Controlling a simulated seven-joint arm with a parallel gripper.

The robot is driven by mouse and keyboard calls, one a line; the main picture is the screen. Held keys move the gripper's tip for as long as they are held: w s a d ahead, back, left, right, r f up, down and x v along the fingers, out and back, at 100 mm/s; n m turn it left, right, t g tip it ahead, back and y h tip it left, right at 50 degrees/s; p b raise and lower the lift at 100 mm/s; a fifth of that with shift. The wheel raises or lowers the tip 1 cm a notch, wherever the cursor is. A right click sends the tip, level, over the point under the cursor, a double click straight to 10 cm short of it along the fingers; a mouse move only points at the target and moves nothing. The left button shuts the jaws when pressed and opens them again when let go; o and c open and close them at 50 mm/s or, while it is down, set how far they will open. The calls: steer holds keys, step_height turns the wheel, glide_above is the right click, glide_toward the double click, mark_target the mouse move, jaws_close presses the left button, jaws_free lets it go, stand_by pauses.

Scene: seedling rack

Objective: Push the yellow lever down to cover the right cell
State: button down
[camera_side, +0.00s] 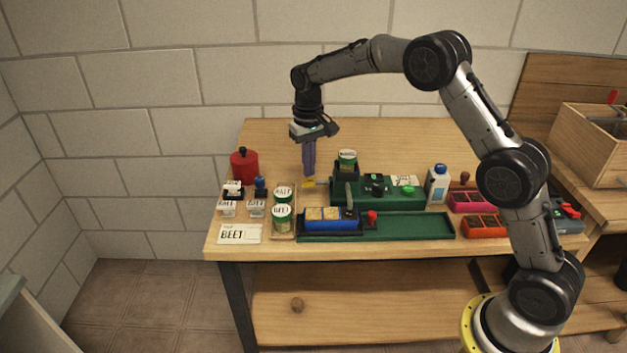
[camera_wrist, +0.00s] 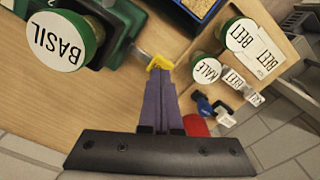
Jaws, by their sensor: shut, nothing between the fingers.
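The yellow lever (camera_side: 308,184) sticks out at the left side of the green station (camera_side: 400,203). In the wrist view the yellow lever tip (camera_wrist: 159,62) sits at the end of a thin grey rod. My gripper (camera_side: 309,174) is shut and points straight down, with its purple fingertips at the yellow tip. In the wrist view my gripper (camera_wrist: 160,73) overlaps or meets the tip; I cannot tell whether they touch. The blue tray (camera_side: 330,225) has cells with tan fill and a darker right end. Whether the right cell is covered is unclear.
A BASIL jar (camera_wrist: 58,40) stands on the green station. KALE and BEET jars (camera_side: 282,218) stand in a wooden tray on the left. A red canister (camera_side: 244,165) is behind.

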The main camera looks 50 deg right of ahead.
mark_target(309, 180)
steer(key=shift+f, duration=0.6)
stand_by(0.3)
steer(key=shift+f, duration=1.05)
steer(key=shift+r, duration=3.85)
